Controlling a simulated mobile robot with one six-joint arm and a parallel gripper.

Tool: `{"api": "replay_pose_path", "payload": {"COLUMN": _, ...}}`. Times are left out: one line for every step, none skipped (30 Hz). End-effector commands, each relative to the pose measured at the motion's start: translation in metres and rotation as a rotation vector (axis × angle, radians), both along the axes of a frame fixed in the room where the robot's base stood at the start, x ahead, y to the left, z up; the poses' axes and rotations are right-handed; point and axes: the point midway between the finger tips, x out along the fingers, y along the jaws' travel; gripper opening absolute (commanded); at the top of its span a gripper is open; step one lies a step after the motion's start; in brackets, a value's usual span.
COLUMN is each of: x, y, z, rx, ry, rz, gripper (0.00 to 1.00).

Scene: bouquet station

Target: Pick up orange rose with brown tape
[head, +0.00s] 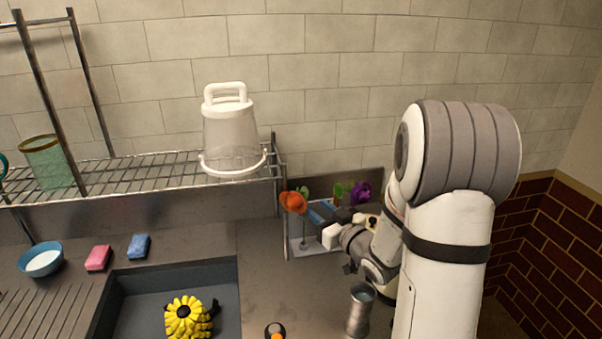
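An orange rose (293,202) stands with its bloom up at the left side of a pale holder (301,250) against the back wall. Its stem is mostly hidden, and I cannot make out any brown tape.
A purple flower (361,192) and a green plant part (338,191) show behind my gripper. A metal cup (360,310) stands below my arm. A wire rack (140,172) bearing a white bucket (231,135) is left of the holder. A sink (140,310) holds a yellow flower-like object (184,316).

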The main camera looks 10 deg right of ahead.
Motion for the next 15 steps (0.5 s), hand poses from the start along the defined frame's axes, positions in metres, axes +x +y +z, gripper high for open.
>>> {"api": "replay_pose_path", "payload": {"x": 0.006, "y": 0.004, "z": 0.001, "rx": 0.001, "ry": 0.001, "rz": 0.004, "gripper": 0.36}}
{"api": "replay_pose_path", "payload": {"x": 0.009, "y": 0.005, "z": 0.001, "rx": 0.001, "ry": 0.001, "rz": 0.004, "gripper": 0.36}}
{"api": "replay_pose_path", "payload": {"x": 0.013, "y": 0.007, "z": 0.001, "rx": 0.000, "ry": 0.001, "rz": 0.004, "gripper": 0.36}}
{"api": "replay_pose_path", "payload": {"x": 0.016, "y": 0.008, "z": 0.001, "rx": 0.000, "ry": 0.002, "rz": 0.003, "gripper": 0.36}}
{"api": "replay_pose_path", "payload": {"x": 0.019, "y": 0.010, "z": 0.001, "rx": 0.001, "ry": 0.004, "rz": 0.003, "gripper": 0.36}}
{"api": "replay_pose_path", "payload": {"x": 0.023, "y": 0.012, "z": 0.001, "rx": 0.001, "ry": 0.004, "rz": 0.004, "gripper": 0.36}}
{"api": "replay_pose_path", "payload": {"x": 0.027, "y": 0.013, "z": 0.002, "rx": 0.000, "ry": 0.002, "rz": 0.004, "gripper": 0.36}}
{"api": "replay_pose_path", "payload": {"x": 0.031, "y": 0.015, "z": 0.002, "rx": 0.000, "ry": 0.003, "rz": 0.004, "gripper": 0.36}}
{"api": "replay_pose_path", "payload": {"x": 0.037, "y": 0.017, "z": 0.003, "rx": 0.001, "ry": 0.004, "rz": 0.004, "gripper": 0.36}}
{"api": "replay_pose_path", "payload": {"x": 0.042, "y": 0.019, "z": 0.003, "rx": 0.000, "ry": 0.003, "rz": 0.005, "gripper": 0.36}}
{"api": "replay_pose_path", "payload": {"x": 0.046, "y": 0.021, "z": 0.002, "rx": 0.000, "ry": 0.003, "rz": 0.004, "gripper": 0.36}}
{"api": "replay_pose_path", "payload": {"x": 0.051, "y": 0.023, "z": 0.002, "rx": -0.001, "ry": 0.002, "rz": 0.004, "gripper": 0.36}}
{"api": "replay_pose_path", "payload": {"x": 0.055, "y": 0.024, "z": 0.002, "rx": -0.001, "ry": 0.002, "rz": 0.003, "gripper": 0.36}}
{"api": "replay_pose_path", "payload": {"x": 0.058, "y": 0.026, "z": 0.001, "rx": -0.001, "ry": 0.003, "rz": 0.004, "gripper": 0.36}}
{"api": "replay_pose_path", "payload": {"x": 0.061, "y": 0.027, "z": 0.001, "rx": -0.001, "ry": 0.003, "rz": 0.003, "gripper": 0.36}}
